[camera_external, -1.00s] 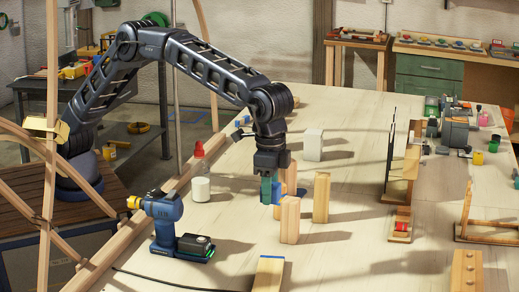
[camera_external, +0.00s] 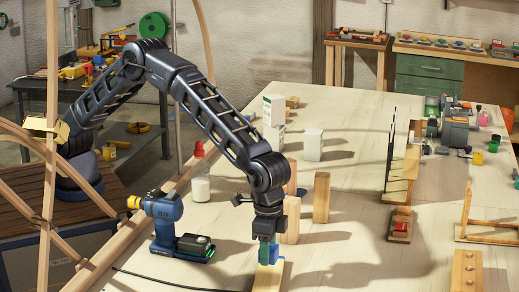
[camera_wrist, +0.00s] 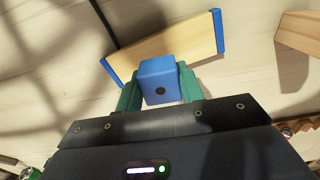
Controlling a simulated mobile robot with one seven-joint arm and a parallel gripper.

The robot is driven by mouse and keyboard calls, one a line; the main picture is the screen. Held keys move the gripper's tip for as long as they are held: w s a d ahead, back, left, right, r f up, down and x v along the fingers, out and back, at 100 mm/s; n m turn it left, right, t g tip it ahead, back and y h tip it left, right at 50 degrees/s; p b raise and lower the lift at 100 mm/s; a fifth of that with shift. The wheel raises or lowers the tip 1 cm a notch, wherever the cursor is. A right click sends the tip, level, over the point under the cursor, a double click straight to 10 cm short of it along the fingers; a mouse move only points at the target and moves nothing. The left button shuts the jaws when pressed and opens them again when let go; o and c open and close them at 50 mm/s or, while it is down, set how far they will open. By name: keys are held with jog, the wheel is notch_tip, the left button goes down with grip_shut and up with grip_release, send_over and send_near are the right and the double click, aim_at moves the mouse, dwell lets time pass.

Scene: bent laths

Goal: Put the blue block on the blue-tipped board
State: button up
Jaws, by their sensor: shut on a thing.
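The blue block (camera_wrist: 158,76) is between the two green fingers of my gripper (camera_wrist: 160,86), which is shut on it. In the external view my gripper (camera_external: 269,251) holds the block (camera_external: 267,257) over the far end of the board (camera_external: 267,279). The board is pale wood with a blue strip at each end; in the wrist view the board (camera_wrist: 180,42) lies behind the block, which overlaps its near edge. I cannot tell whether the block touches the board. The board's front end is cut off in the external view.
A blue cordless drill (camera_external: 166,225) stands left of my gripper. Upright wooden blocks (camera_external: 321,198) and a white carton (camera_external: 313,145) stand behind it. A white bottle with a red cap (camera_external: 200,187) stands at the left rail.

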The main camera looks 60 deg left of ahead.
aim_at(267, 276)
jog(key=shift+f, duration=2.3)
jog(key=shift+f, duration=0.1)
jog(key=o, duration=1)
notch_tip(267, 276, up, 12)
jog(key=shift+r, duration=0.1)
jog(key=shift+r, duration=0.1)
